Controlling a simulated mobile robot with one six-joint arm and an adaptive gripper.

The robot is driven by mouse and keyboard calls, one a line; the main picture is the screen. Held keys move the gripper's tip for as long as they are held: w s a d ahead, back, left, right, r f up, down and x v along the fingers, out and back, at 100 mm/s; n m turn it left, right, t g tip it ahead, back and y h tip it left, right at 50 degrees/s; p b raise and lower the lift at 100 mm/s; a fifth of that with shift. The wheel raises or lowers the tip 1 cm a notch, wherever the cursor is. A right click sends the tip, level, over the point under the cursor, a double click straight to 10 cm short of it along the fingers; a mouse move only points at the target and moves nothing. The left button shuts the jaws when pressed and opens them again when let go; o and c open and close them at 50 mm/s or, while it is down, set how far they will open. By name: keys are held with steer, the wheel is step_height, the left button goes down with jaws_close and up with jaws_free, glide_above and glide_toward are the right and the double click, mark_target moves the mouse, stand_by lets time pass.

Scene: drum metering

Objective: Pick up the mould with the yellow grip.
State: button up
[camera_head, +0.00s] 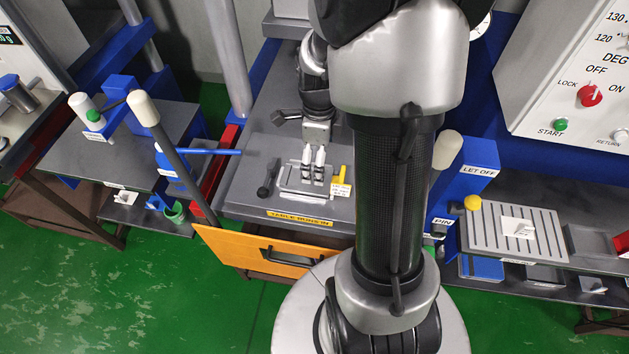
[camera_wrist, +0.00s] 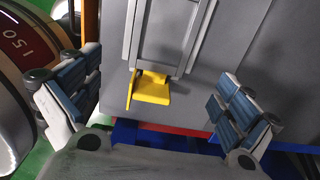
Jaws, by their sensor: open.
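The mould (camera_head: 293,184) is a flat grey frame lying on the dark grey table, with a yellow grip (camera_head: 343,176) at its right end in the head view. In the wrist view the mould's grey frame (camera_wrist: 131,38) runs up out of the picture, and its yellow grip (camera_wrist: 152,91) sits in the middle, an L-shaped piece. My gripper (camera_head: 313,168) is open above the mould. In the wrist view its two blue-padded fingers (camera_wrist: 157,95) stand wide apart, one on each side of the yellow grip, touching nothing that I can see.
A black handle (camera_head: 268,178) lies left of the mould. A white label (camera_head: 340,190) sits by the yellow grip. A blue lever (camera_head: 205,152) reaches over the table's left edge. An orange drawer front (camera_head: 262,250) is below.

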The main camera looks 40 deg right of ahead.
mark_target(291, 181)
steer(key=f+b, duration=0.1)
steer(key=f, duration=0.3)
steer(key=f+b, duration=0.2)
steer(key=f, duration=0.2)
steer(key=shift+w+a, duration=0.15)
steer(key=shift+w, duration=0.05)
steer(key=shift+r, duration=0.1)
steer(key=shift+c, duration=0.5)
steer(key=c, duration=1.5)
